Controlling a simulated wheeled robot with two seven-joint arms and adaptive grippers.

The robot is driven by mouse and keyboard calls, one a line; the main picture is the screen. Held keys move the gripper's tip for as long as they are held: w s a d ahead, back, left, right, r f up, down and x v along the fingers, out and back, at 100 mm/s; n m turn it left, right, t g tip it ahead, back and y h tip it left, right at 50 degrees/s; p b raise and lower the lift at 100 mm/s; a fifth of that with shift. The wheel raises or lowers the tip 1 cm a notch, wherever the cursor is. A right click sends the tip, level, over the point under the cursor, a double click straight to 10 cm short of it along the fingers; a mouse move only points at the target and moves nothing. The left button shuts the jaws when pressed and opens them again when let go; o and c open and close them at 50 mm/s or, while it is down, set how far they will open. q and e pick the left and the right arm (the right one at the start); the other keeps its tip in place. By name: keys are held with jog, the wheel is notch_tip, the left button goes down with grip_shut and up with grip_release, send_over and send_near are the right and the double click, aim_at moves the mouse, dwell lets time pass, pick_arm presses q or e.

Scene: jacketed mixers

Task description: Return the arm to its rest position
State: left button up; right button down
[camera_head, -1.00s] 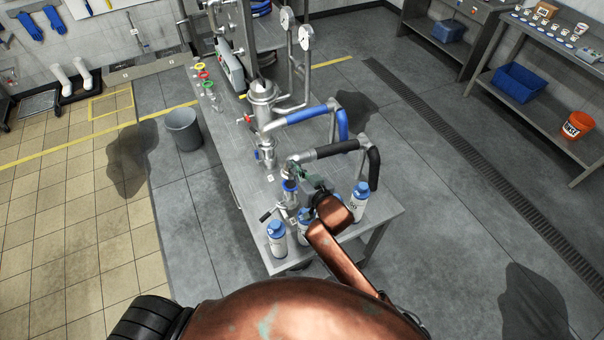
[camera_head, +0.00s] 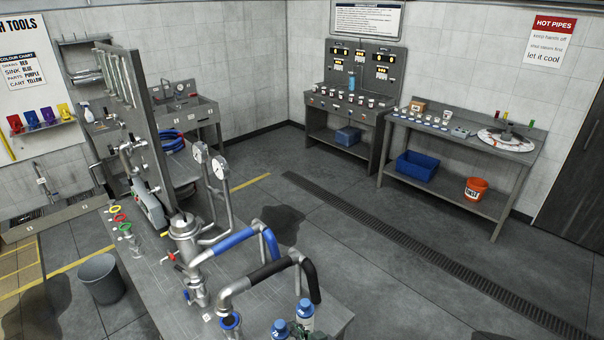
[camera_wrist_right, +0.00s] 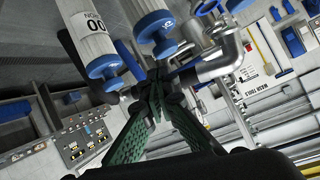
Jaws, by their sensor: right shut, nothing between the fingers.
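My right gripper (camera_wrist_right: 156,78) shows in the right wrist view as dark green fingers meeting at the tips, shut and empty. Only a small dark part of it shows at the bottom edge of the head view (camera_head: 299,328), beside the bottles; the rest of the arm is out of frame. A white bottle with a blue cap (camera_head: 305,315) stands at the near end of the steel bench (camera_head: 262,300), and another blue-capped bottle (camera_head: 281,329) is left of it. In the right wrist view, a labelled bottle (camera_wrist_right: 92,38) and a second bottle (camera_wrist_right: 154,22) appear close to the fingers. My left gripper is not visible.
The bench carries a steel mixer (camera_head: 186,232) with a blue-sleeved pipe (camera_head: 236,238) and a black-sleeved pipe (camera_head: 270,269) close to the bottles. A grey bin (camera_head: 102,279) stands left of the bench. The floor on the right (camera_head: 400,270) is clear up to the drain.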

jog(key=s+d+f+m+g+h, duration=0.1)
jog(key=s+d+f, duration=0.15)
jog(key=d, duration=0.35)
jog(key=s+d+f+m+h, duration=0.1)
jog(key=s+d+f+h, duration=0.1)
jog(key=d+f, duration=0.3)
jog(key=s+d+f+m+g+h, duration=0.1)
jog(key=s+d+f+g+h, duration=0.2)
jog(key=s+d, duration=1.05)
jog(key=s+d+f+m+g+h, duration=0.1)
jog(key=s+d+f+g+h, duration=0.15)
jog(key=s+d, duration=1.05)
notch_tip(320, 180, down, 37)
jog(key=n+g+b, duration=0.1)
jog(key=g+b, duration=0.1)
jog(key=b, duration=0.4)
jog(key=s+f+y+b, duration=0.1)
jog(key=s+f+b, duration=0.4)
jog(key=s+f, duration=1.5)
notch_tip(320, 180, down, 3)
jog(key=shift+a+r+n+g, duration=0.2)
jog(key=shift+n+g, duration=0.1)
jog(key=shift+g, duration=0.15)
jog(key=shift+s, duration=0.1)
